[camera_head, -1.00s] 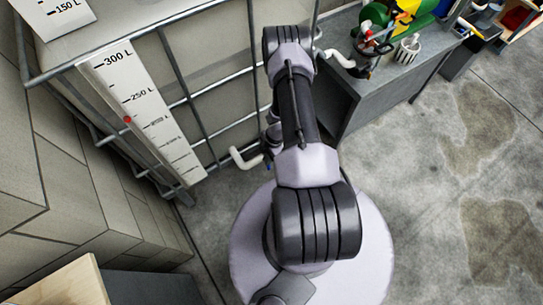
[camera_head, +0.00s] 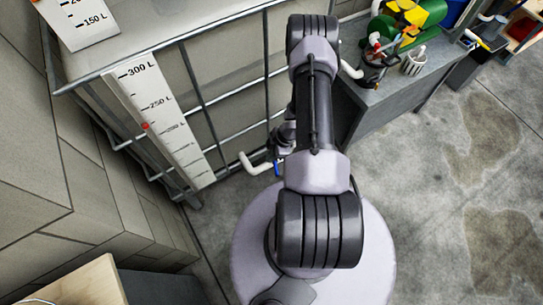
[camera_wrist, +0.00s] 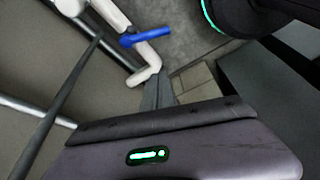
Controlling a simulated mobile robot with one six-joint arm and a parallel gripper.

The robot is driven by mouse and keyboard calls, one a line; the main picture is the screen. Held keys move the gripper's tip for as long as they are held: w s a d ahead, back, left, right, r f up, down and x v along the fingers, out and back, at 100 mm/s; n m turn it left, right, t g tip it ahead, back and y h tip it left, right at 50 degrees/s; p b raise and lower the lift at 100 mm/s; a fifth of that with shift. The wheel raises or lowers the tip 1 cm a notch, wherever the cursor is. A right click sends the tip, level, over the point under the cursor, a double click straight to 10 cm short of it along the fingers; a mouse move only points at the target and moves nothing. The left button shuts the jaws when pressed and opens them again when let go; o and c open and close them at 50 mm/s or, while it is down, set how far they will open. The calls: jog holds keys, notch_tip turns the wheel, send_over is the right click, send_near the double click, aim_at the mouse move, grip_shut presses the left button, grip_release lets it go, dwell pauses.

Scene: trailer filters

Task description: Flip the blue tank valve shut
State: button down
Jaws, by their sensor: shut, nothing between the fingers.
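The blue valve handle (camera_head: 277,168) sits on a white pipe (camera_head: 253,163) at the foot of the caged tank (camera_head: 226,62). In the wrist view, the blue handle (camera_wrist: 146,37) lies at an angle across the white pipe (camera_wrist: 108,12), whose end bends down. My gripper (camera_wrist: 158,84) is shut and empty, its narrow grey fingers just below the pipe's bent end in that picture. They look apart from the handle; whether they touch the pipe I cannot tell. In the head view my gripper (camera_head: 285,138) is mostly hidden behind my arm.
Metal cage bars (camera_head: 195,75) and a white litre scale (camera_head: 160,118) with a red marker front the tank. A grey bench (camera_head: 385,100) with tools and containers stands to the right. A wooden surface (camera_head: 75,285) is at lower left. The concrete floor (camera_head: 440,210) at right is clear.

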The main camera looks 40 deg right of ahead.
aim_at(275, 165)
notch_tip(275, 165, down, 8)
jog(key=d+b, duration=0.1)
jog(key=b, duration=0.3)
jog(key=shift+s, duration=0.35)
jog(key=shift+a, duration=0.1)
